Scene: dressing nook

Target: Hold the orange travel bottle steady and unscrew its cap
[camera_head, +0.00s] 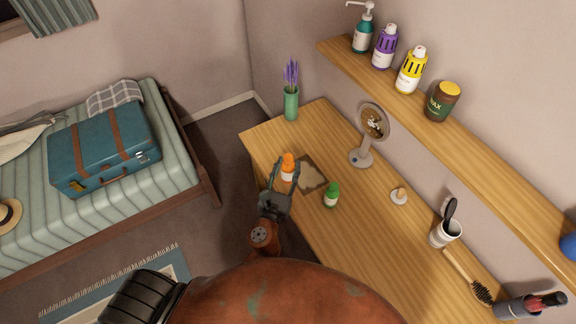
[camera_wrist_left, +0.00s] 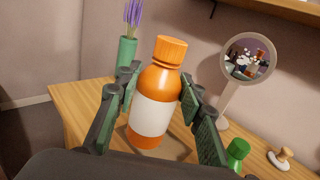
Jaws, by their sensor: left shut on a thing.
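The orange travel bottle (camera_head: 287,170) stands upright near the left edge of the wooden table, with its ridged orange cap on top. It also shows large in the left wrist view (camera_wrist_left: 151,118), with a white label and its cap (camera_wrist_left: 171,49) on the neck. My left gripper (camera_head: 281,176) is shut on the bottle, one finger on each side of its body below the cap. In the left wrist view its padded fingertips (camera_wrist_left: 158,92) press near the bottle's shoulder. The bottle's lower end is partly hidden by my gripper in the head view. My right gripper is not in view.
A small green bottle (camera_head: 331,195) stands just right of a flat brown-edged mat (camera_head: 312,174). A shelf (camera_head: 470,133) overhangs the table's wall side.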

